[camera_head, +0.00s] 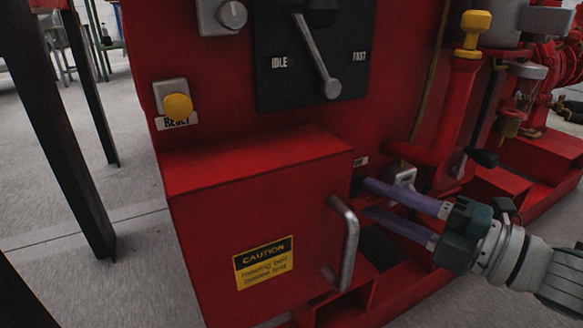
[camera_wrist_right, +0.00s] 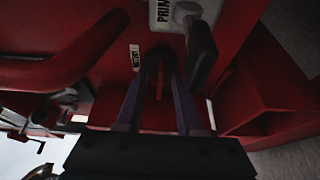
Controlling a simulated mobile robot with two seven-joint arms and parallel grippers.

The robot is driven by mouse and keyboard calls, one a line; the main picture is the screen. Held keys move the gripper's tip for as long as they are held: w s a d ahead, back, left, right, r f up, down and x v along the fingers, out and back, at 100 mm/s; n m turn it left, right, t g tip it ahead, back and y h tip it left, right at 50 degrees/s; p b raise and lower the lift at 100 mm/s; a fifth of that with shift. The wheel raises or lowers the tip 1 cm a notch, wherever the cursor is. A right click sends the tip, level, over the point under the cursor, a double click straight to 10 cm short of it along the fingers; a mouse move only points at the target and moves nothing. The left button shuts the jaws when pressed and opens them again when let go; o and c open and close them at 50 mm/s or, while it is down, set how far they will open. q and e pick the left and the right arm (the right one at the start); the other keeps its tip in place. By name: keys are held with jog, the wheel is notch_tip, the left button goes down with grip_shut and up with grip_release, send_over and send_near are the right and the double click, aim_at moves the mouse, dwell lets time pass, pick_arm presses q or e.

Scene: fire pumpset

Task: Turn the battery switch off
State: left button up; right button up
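My right gripper (camera_head: 366,198) reaches in from the right in the head view, its two purple fingers apart beside the red panel, just right of the red box. In the right wrist view the fingers (camera_wrist_right: 161,75) point at a dark, narrow part (camera_wrist_right: 160,58) in shadow, beside a small white label (camera_wrist_right: 135,57). This dark part may be the battery switch; its shape and setting are unclear. I cannot tell whether the fingers touch it. A small label (camera_head: 361,161) also shows in the head view above the fingertips. My left gripper is not in view.
The red box (camera_head: 215,235) with a metal handle (camera_head: 347,245) juts out left of the fingers. A dark-handled lever (camera_wrist_right: 201,52) by a PRIM-lettered label (camera_wrist_right: 161,14) is close to the right finger. Above are the idle/fast lever (camera_head: 318,60) and yellow reset knob (camera_head: 178,107).

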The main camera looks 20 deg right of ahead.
jog(key=shift+s+d, duration=0.15)
jog(key=shift+s, duration=0.15)
jog(key=p+v, duration=0.3)
jog(key=v, duration=0.6)
jog(key=shift+s+d, duration=0.1)
jog(key=shift+s, duration=0.05)
